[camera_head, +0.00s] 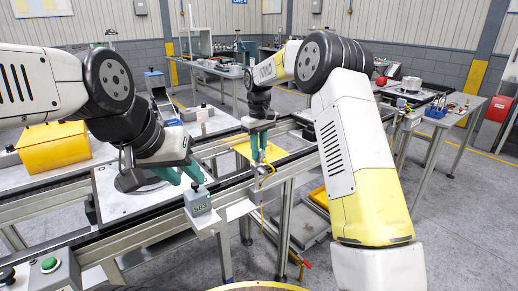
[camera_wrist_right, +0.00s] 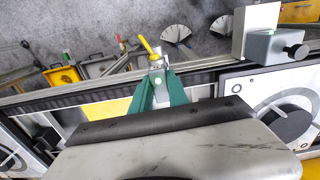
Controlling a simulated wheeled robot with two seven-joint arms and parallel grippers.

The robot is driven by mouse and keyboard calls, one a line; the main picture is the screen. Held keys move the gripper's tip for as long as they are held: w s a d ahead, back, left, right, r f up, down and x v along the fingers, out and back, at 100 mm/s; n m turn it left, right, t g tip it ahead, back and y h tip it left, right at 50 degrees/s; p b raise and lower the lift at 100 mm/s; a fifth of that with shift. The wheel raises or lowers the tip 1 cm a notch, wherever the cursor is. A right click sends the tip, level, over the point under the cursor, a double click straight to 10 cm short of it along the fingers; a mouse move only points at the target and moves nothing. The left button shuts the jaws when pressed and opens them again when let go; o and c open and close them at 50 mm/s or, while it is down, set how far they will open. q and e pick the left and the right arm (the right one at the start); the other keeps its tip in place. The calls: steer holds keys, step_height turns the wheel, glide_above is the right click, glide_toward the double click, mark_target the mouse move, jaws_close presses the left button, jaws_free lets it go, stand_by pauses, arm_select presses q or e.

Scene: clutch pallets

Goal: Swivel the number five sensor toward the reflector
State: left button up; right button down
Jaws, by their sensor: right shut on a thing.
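The sensor is a small metal body (camera_wrist_right: 157,64) with a yellow plug and a pale green spot, at the conveyor rail in the right wrist view. My right gripper's teal fingers (camera_wrist_right: 158,92) are closed on it. In the head view, my right gripper (camera_head: 259,155) points down at the rail, and its fingers partly hide the sensor, whose yellow cable hangs below. No number five is readable on it. My left gripper (camera_head: 182,175) has its teal fingers apart and empty, just above and behind a grey box. I cannot identify the reflector with certainty.
A yellow box (camera_head: 53,147) is at the left. A yellow plate (camera_head: 272,152) lies on the conveyor behind my right gripper.

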stand_by(0.3)
steer(key=c, duration=1.3)
jaws_free()
steer(key=shift+r, duration=3.95)
